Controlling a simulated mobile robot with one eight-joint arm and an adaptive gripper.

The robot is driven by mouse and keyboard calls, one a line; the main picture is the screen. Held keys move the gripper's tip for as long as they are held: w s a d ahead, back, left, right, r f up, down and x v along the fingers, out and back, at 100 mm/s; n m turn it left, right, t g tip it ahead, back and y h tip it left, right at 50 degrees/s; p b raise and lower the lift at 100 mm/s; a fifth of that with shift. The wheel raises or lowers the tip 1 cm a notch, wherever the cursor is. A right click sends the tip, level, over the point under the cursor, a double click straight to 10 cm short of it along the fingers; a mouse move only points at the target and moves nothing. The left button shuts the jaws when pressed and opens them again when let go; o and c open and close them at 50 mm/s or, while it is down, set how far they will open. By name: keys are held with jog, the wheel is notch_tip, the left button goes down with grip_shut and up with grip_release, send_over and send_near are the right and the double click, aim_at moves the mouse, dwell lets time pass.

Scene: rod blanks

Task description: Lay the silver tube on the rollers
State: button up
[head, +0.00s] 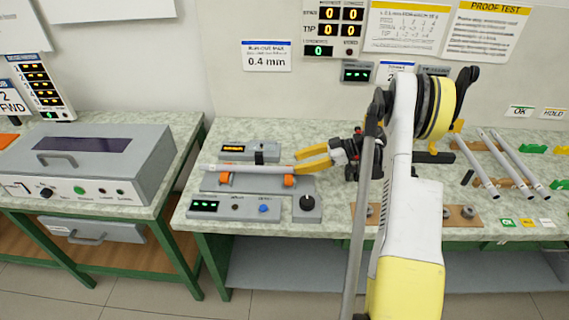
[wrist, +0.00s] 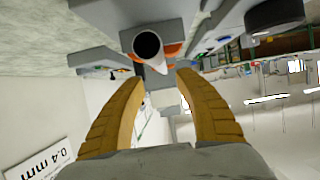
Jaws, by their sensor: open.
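A silver tube (head: 250,168) lies lengthwise across the two orange rollers (head: 226,179) of the grey roller fixture (head: 258,185) in the head view. In the wrist view the tube's dark open end (wrist: 148,46) faces the camera, with orange roller parts (wrist: 172,50) behind it. My gripper (head: 298,162) is at the tube's right end, its yellow fingers pointing left. In the wrist view the fingers (wrist: 160,75) are spread with nothing between them, and the tube end appears beyond their tips.
Several silver tubes (head: 475,163) lie on a wooden rack at the right of the bench. A control panel (head: 248,207) with a display and knobs lies in front of the fixture. A grey box instrument (head: 90,165) stands on the left table, across a gap.

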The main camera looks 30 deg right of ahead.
jog(key=v, duration=0.4)
jog(key=shift+r+p, duration=0.1)
jog(key=shift+p, duration=0.3)
jog(key=shift+r, duration=0.25)
jog(key=s+a+r+m+g+h, duration=0.2)
jog(key=a+r+m+h, duration=0.35)
jog(key=a+r, duration=0.9)
jog(key=s+a+r+m+t+h, duration=0.1)
jog(key=s+a+m+h, duration=0.1)
jog(key=s+a, duration=0.4)
jog(key=s+a+r+m+h, duration=0.1)
jog(key=s+a+m+h, duration=0.2)
jog(key=s, duration=1)
jog(key=a, duration=0.3)
jog(key=shift+s+a+r+m+t, duration=0.15)
jog(key=shift+s+r+m+t, duration=0.15)
jog(key=shift+m+t, duration=0.1)
jog(key=shift+w+h, duration=0.1)
jog(key=shift+h, duration=0.15)
